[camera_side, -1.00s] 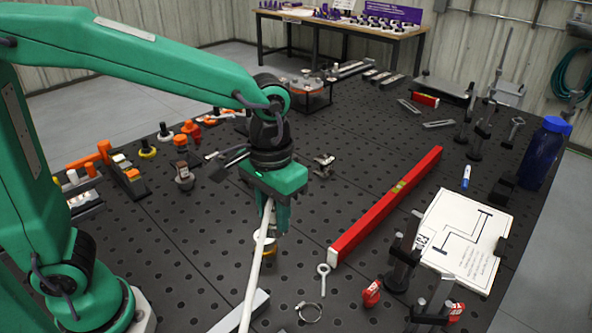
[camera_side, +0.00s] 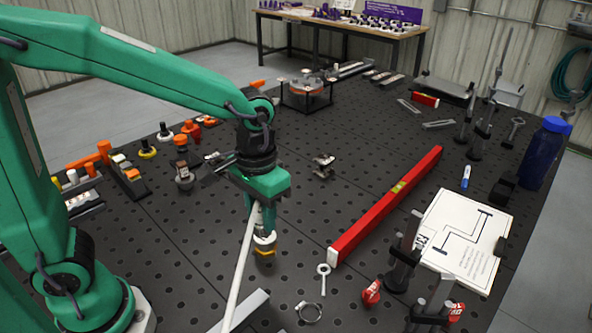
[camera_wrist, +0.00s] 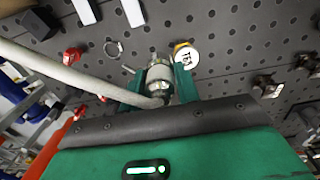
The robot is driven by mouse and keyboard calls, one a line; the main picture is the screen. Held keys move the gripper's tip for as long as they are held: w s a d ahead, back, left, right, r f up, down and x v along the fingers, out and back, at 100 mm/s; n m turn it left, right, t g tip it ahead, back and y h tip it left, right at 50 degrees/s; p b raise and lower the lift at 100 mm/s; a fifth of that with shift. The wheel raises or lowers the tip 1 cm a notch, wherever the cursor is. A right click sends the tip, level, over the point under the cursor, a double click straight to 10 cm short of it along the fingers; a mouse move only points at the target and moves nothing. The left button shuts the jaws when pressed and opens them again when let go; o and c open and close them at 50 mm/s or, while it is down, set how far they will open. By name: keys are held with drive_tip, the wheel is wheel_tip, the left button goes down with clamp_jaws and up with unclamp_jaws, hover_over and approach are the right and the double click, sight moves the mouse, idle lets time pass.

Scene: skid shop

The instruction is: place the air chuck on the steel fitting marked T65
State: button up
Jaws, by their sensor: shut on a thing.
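My gripper (camera_side: 256,222) is shut on a metal air chuck (camera_wrist: 159,74), which sits between the fingers in the wrist view. A thick white hose (camera_side: 241,270) runs from the chuck down and to the left in the side view. A fitting with a yellow band (camera_side: 265,251) stands on the table just beside and below the fingers. Its white round face (camera_wrist: 187,57) shows past the right finger in the wrist view, with a rotated mark that I cannot read surely. The chuck appears apart from it. I cannot make out T65 on any fitting.
A long red level (camera_side: 385,207) lies to the right. An eye bolt (camera_side: 323,278) and a hose clamp (camera_side: 309,312) lie in front. Several fittings and orange-handled parts (camera_side: 104,150) stand at the left. A white drawing board (camera_side: 462,245) and clamps are at the right.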

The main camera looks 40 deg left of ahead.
drive_tip(key=w+a+f, duration=0.4)
drive_tip(key=a, duration=0.1)
drive_tip(key=shift+w, duration=0.1)
drive_tip(key=shift+f, duration=1.95)
drive_tip(key=shift+f, duration=0.1)
drive_tip(key=o, duration=1)
wheel_tip(320, 180, up, 12)
